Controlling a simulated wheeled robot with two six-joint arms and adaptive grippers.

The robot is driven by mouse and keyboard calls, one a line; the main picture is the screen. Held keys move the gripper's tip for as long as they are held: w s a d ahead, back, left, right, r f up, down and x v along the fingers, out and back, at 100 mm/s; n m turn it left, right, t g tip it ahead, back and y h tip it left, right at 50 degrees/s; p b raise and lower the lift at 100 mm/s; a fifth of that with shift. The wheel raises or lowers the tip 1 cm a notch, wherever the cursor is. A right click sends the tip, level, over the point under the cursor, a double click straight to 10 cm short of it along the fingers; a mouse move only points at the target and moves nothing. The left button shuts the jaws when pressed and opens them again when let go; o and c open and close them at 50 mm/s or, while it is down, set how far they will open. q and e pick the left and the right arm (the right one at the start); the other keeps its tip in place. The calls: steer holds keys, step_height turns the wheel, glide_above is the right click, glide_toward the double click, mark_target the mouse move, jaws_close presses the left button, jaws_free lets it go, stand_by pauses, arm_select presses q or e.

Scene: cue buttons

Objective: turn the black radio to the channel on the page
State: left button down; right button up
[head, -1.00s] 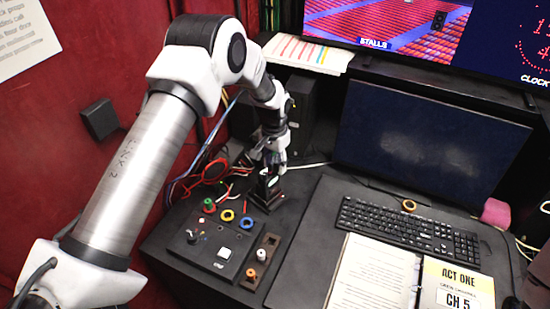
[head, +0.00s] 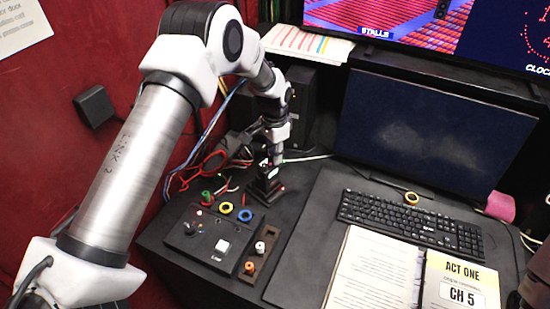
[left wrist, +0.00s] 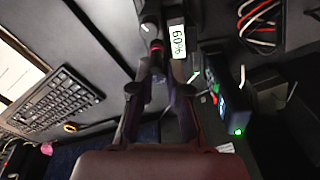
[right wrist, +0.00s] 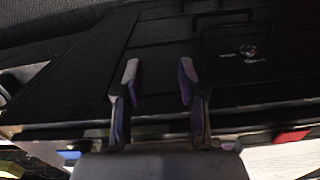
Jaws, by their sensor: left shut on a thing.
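The black radio (head: 268,187) stands on the dark desk behind the button panel, and its details are too small to read in the head view. My left gripper (head: 270,160) points down over its top. In the left wrist view the fingers (left wrist: 157,66) are closed around a small dark knob with a red ring (left wrist: 157,45). A white label reading about 60% (left wrist: 177,40) is beside it. The knob's setting is not readable. The page (head: 462,285) at the right reads ACT ONE and CH 5. My right gripper (right wrist: 157,80) is open and empty over a dark surface.
A panel (head: 212,240) with coloured rings and buttons lies in front of the radio. A keyboard (head: 408,222), a monitor (head: 430,130) and an open binder (head: 372,275) are to the right. Loose cables (head: 205,165) lie left of the radio.

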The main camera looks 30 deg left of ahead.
arm_select(q)
steer(key=shift+s+f, duration=0.1)
steer(key=c, duration=1.2)
jaws_free()
steer(key=shift+o, duration=0.4)
steer(key=shift+a, duration=0.1)
step_height(320, 180, up, 12)
steer(key=shift+w, duration=0.2)
steer(key=shift+a, duration=0.1)
